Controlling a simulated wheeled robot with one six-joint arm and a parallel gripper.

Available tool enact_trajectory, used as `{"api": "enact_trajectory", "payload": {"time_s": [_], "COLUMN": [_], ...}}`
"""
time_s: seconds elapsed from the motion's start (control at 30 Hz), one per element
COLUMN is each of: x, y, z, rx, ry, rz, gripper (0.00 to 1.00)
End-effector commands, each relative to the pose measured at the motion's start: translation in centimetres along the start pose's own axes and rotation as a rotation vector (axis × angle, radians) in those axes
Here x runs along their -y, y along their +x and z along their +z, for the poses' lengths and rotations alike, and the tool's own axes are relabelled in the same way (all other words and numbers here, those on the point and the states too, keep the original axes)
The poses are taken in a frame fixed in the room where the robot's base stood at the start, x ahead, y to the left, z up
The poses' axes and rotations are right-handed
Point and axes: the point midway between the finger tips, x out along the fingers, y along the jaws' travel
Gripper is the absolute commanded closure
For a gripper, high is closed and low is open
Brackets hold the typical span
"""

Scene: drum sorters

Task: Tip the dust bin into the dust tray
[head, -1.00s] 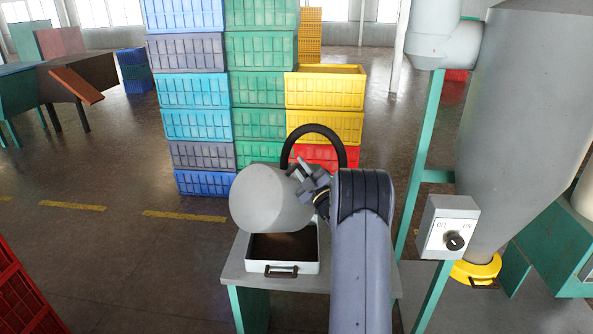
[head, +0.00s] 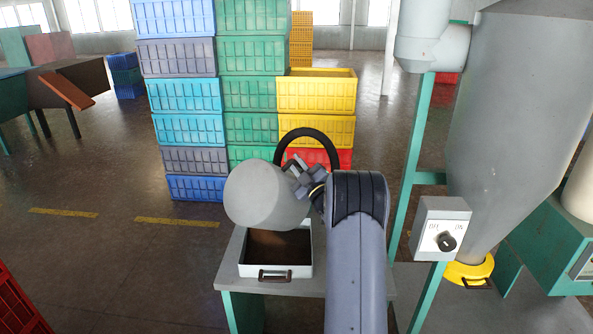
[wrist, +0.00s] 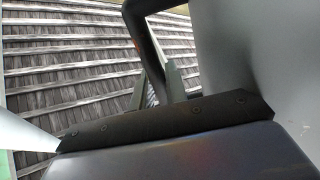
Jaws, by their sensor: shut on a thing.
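The dust bin (head: 258,194) is a plain grey rounded drum, held tilted over the dust tray. My gripper (head: 302,184) is shut on the bin at its right side; the exact grip is partly hidden by my arm. The dust tray (head: 248,269) is a white open box with a dark front handle and a brown inside, standing below the bin. The bin covers the tray's back part. A smooth grey surface, likely the bin (wrist: 250,45), fills the right of the wrist view. The bin's mouth is not clearly seen, and no falling dust shows.
The tray stands on a grey-topped table (head: 230,270) with green legs. Stacked crates (head: 250,90) stand behind. To the right are a switch box (head: 440,228), a green post (head: 415,150) and a large grey hopper (head: 510,120). Open floor (head: 110,260) lies to the left.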

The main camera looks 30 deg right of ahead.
Motion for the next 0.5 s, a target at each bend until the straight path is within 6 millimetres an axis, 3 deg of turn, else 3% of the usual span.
{"api": "enact_trajectory", "payload": {"time_s": [0.17,0.37,0.5], "x": [1.4,-0.1,1.0], "y": [-0.8,0.1,-0.6], "z": [1.3,-0.1,0.9], "rx": [0.000,-0.002,0.001], "ry": [0.002,0.001,0.003], "rz": [0.000,0.001,0.000], "gripper": [1.00,1.00,1.00]}}
